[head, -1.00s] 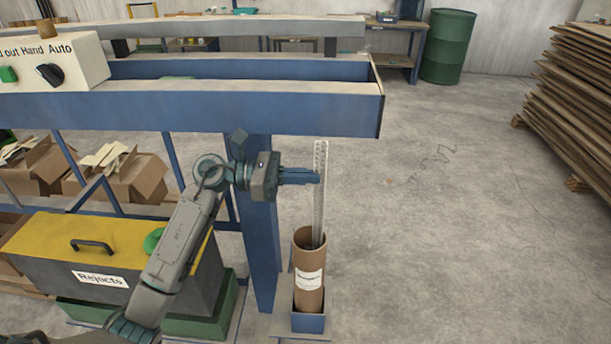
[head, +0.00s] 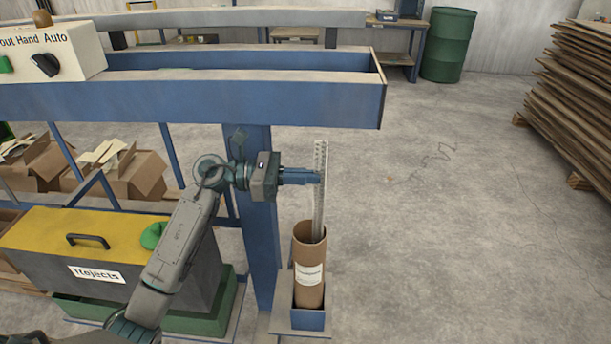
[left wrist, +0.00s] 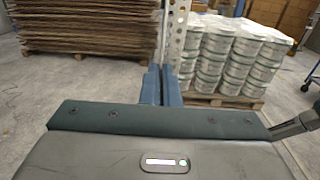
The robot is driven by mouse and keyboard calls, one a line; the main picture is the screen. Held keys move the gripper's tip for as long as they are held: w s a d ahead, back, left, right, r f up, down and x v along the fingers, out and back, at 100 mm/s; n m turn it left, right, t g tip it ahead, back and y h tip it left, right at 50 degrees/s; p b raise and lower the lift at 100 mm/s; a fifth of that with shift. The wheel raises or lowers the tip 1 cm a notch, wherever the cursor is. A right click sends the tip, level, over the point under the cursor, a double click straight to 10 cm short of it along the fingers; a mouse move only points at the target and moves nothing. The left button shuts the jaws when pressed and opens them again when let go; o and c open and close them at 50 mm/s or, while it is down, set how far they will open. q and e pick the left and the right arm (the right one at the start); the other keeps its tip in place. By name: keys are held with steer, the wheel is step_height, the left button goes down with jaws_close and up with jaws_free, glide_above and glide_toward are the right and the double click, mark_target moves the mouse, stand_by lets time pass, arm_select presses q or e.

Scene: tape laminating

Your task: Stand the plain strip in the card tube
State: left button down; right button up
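The plain strip (head: 320,208) is a long, pale, narrow strip with small dark marks along it. It stands nearly upright, its lower end inside the mouth of the brown card tube (head: 308,262); how deep it reaches is hidden. The tube has a white label and stands in a blue holder (head: 308,319). My left gripper (head: 318,178) is shut on the strip near its upper end, above the tube. In the left wrist view the closed fingers (left wrist: 161,84) meet the strip (left wrist: 178,35). My right gripper is not in view.
A blue machine frame (head: 230,98) and its post (head: 261,230) stand close left of the strip. A grey Rejects box (head: 150,262) with a yellow lid is at lower left. Stacked boards (head: 575,95) stand at right. The floor right of the tube is clear.

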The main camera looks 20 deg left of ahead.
arm_select(q)
steer(key=shift+f, duration=0.1)
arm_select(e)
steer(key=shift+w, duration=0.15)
arm_select(q)
steer(key=c, duration=2.1)
jaws_free()
steer(key=o, duration=0.5)
steer(key=b+v, duration=0.4)
steer(key=v, duration=0.7)
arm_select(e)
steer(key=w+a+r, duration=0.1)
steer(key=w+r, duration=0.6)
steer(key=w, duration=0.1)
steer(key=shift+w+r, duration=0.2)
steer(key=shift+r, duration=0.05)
arm_select(q)
steer(key=shift+w, duration=0.1)
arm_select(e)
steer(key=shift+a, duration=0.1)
